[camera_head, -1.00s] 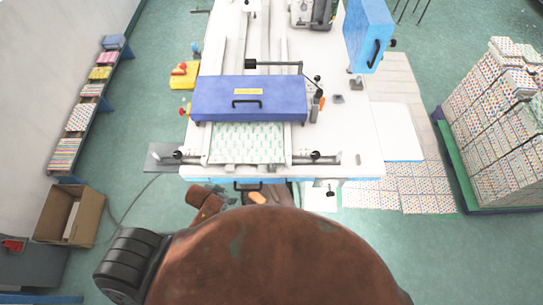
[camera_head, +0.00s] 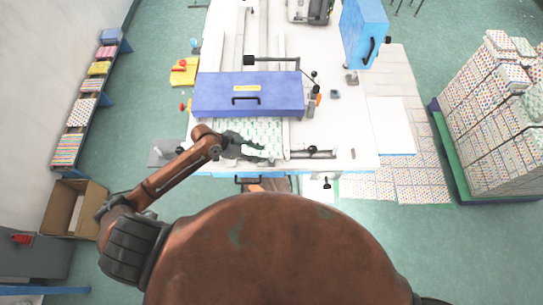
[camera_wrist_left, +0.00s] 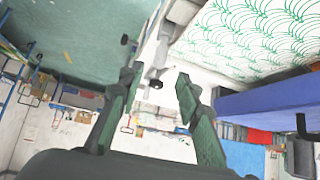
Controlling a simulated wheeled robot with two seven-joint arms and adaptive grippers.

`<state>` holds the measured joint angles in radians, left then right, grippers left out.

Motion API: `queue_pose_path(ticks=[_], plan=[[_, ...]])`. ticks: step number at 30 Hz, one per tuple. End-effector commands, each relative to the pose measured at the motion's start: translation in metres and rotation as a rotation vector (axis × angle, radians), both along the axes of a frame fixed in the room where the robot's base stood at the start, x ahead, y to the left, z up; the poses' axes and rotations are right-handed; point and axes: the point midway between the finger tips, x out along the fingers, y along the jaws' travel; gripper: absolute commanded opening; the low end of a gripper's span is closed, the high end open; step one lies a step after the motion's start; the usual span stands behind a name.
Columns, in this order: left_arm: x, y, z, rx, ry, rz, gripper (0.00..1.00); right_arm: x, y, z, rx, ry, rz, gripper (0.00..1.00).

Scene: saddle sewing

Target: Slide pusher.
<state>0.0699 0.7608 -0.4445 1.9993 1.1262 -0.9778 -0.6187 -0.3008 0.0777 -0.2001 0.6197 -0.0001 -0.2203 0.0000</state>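My left gripper (camera_head: 265,152) is open and empty over the front edge of the white machine table (camera_head: 352,130), near the green-patterned sheet stack (camera_head: 268,128). In the left wrist view, its two fingers (camera_wrist_left: 160,75) are spread apart, with a small black knob (camera_wrist_left: 155,84) showing between them; I cannot tell how far beyond them it lies. The patterned stack also shows there (camera_wrist_left: 250,40). In the head view, black-knobbed rods sit at the front left (camera_head: 180,150) and front right (camera_head: 311,151) of the stack. I cannot tell which part is the pusher. My right gripper is not in view.
A blue cover (camera_head: 215,92) with a black handle spans the table behind the stack; it shows at right in the left wrist view (camera_wrist_left: 265,100). A blue box (camera_head: 362,35) stands at the back right. Printed stacks (camera_head: 495,120) are on a pallet at right.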

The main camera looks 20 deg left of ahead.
Motion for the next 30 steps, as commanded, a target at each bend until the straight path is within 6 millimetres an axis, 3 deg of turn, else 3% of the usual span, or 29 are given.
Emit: queue_pose_path(ticks=[15,26,30], plan=[[0.021,-0.044,-0.048,-0.004,0.001,-0.001,0.32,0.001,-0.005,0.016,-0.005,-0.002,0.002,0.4],[0.023,-0.049,-0.053,-0.002,0.0,-0.001,0.32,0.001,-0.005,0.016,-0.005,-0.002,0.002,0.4],[0.023,-0.049,-0.053,-0.002,0.0,-0.001,0.23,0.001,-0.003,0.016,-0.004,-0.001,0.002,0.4]])
